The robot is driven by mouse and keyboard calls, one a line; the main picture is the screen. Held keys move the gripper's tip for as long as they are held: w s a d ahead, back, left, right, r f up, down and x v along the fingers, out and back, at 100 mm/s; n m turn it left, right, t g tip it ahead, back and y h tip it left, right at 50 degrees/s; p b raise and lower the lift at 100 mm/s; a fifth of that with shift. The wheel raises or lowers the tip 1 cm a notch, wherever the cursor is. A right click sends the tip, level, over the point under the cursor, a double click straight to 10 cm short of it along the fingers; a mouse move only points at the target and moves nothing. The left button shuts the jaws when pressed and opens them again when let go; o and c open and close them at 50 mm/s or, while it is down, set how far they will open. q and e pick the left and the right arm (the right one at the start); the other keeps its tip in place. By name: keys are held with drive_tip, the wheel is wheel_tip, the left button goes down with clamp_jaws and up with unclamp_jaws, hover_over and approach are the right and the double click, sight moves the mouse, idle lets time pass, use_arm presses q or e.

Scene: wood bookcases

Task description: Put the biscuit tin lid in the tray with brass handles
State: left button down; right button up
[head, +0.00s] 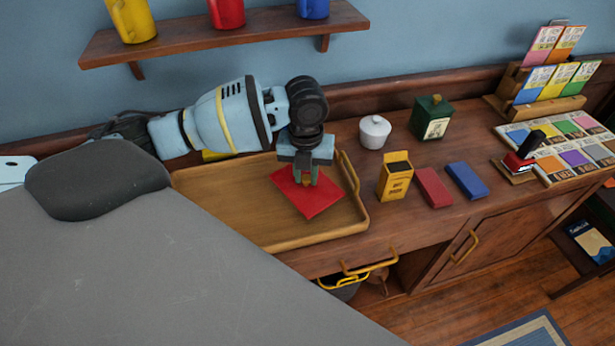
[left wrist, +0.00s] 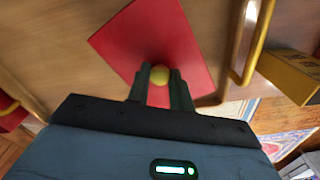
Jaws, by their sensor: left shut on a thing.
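The biscuit tin lid is a flat red square (head: 312,201) with a round yellow knob. It is over the right half of the wooden tray with brass handles (head: 320,234). My left gripper (head: 305,178) points down and is shut on the lid's knob. In the left wrist view the knob (left wrist: 160,76) sits between the two fingers, and the red lid (left wrist: 135,45) spreads beyond them. I cannot tell whether the lid touches the tray floor. A brass handle (head: 350,173) shows at the tray's right end. My right gripper is not in view.
Right of the tray stand a yellow box (head: 394,180), a red block (head: 433,188), a blue block (head: 467,181), a white lidded pot (head: 375,133) and a green canister (head: 432,119). A shelf with mugs (head: 225,32) hangs above. The tray's left part is bare.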

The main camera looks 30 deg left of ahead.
sight(307, 179)
use_arm(q)
drive_tip(key=shift+w+a, duration=0.2)
drive_tip(key=shift+w, duration=0.2)
drive_tip(key=shift+w+a, duration=0.15)
drive_tip(key=shift+w, duration=0.2)
drive_tip(key=shift+f, duration=1.8)
drive_tip(key=shift+f, duration=0.2)
drive_tip(key=c, duration=1.2)
unclamp_jaws()
drive_tip(key=shift+c, duration=0.2)
drive_tip(key=shift+r, duration=0.15)
wheel_tip(307, 179, up, 12)
drive_tip(key=shift+p, duration=0.35)
